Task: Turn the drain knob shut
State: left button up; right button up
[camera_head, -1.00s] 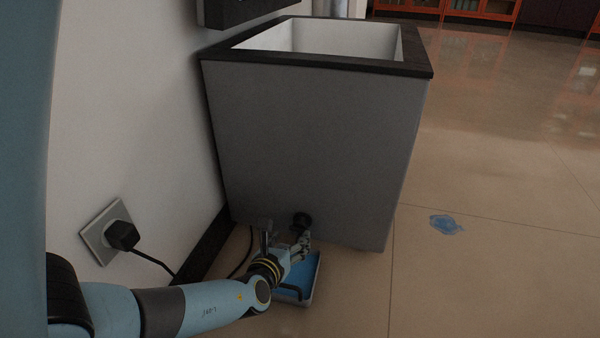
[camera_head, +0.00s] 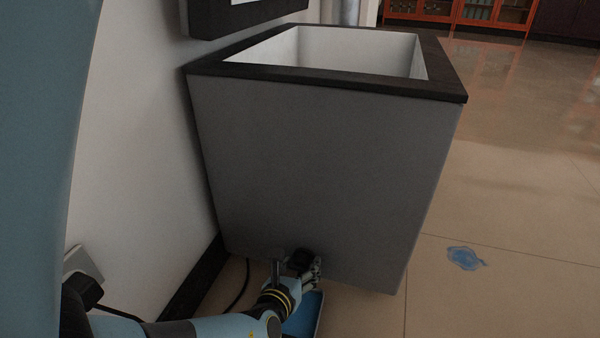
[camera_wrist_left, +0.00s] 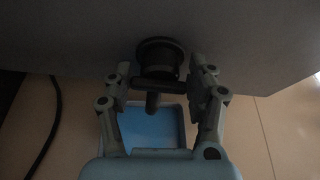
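The black drain knob (camera_head: 301,260) sits low on the front of the grey tank (camera_head: 320,170). In the left wrist view the knob (camera_wrist_left: 160,60) shows a round base, a dark crossbar and a short stub pointing down. My left gripper (camera_head: 308,268) is at the knob. In the left wrist view its two fingers (camera_wrist_left: 160,72) are spread, one on each side of the knob. Gaps show between the fingers and the round base; whether they touch the crossbar ends I cannot tell. My right gripper is not in view.
A blue tray (camera_wrist_left: 150,128) lies on the floor under the knob. A wall socket with a black plug (camera_head: 84,288) is at the left, its cable on the floor. A blue puddle (camera_head: 465,258) lies to the right on otherwise clear floor.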

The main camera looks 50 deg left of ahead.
pick_arm(q)
jog(key=c, duration=0.6)
jog(key=shift+n+t+h, duration=0.8)
jog(key=shift+n+h, duration=0.2)
jog(key=shift+n, duration=0.9)
jog(key=shift+c, duration=0.3)
jog(key=o, duration=0.8)
jog(key=shift+o, duration=0.2)
jog(key=v, duration=0.7)
jog(key=shift+s, duration=0.3)
